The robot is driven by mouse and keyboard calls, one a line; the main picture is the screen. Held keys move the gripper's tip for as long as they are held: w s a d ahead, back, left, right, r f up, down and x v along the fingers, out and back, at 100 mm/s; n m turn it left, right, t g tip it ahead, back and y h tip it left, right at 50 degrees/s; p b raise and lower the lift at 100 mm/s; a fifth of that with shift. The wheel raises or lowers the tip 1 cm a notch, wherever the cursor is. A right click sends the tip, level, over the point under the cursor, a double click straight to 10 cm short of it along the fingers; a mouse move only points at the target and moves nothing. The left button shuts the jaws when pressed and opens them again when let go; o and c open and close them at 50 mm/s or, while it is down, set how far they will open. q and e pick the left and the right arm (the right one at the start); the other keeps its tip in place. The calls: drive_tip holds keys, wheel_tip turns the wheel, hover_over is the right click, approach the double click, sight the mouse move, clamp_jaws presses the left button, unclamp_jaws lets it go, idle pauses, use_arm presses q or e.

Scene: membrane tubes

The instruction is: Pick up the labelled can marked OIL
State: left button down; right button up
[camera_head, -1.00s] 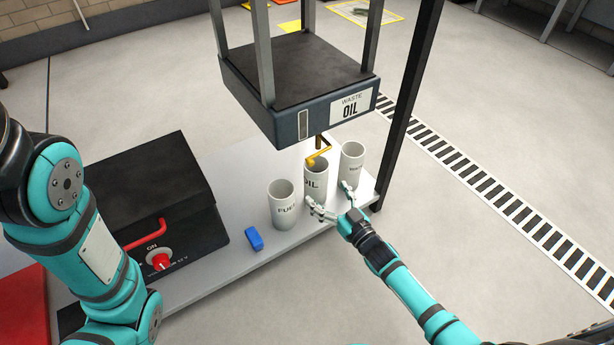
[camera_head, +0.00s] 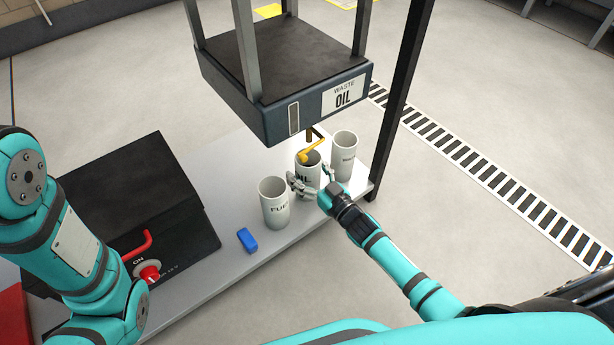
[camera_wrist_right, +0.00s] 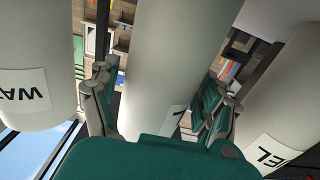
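The white OIL can (camera_head: 309,188) stands upright on the grey table, below the spout of the waste oil tank. It is the middle one of three white cans. My right gripper (camera_head: 313,181) is at this can, with a finger on either side. In the right wrist view the OIL can (camera_wrist_right: 175,65) rises between the parted fingers (camera_wrist_right: 160,95). A small gap seems to show beside each finger, so the gripper looks open. Only the edge of its label shows there. My left arm is at the left in the head view, with its gripper out of view.
The FUEL can (camera_head: 274,205) stands close on the left and the WATER can (camera_head: 344,157) close on the right. The waste oil tank (camera_head: 285,75) and its yellow spout handle (camera_head: 311,149) hang just above. A blue block (camera_head: 247,240) and black box (camera_head: 130,200) are further left.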

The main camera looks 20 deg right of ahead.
drive_tip(key=c, duration=1)
drive_tip(key=shift+c, duration=0.2)
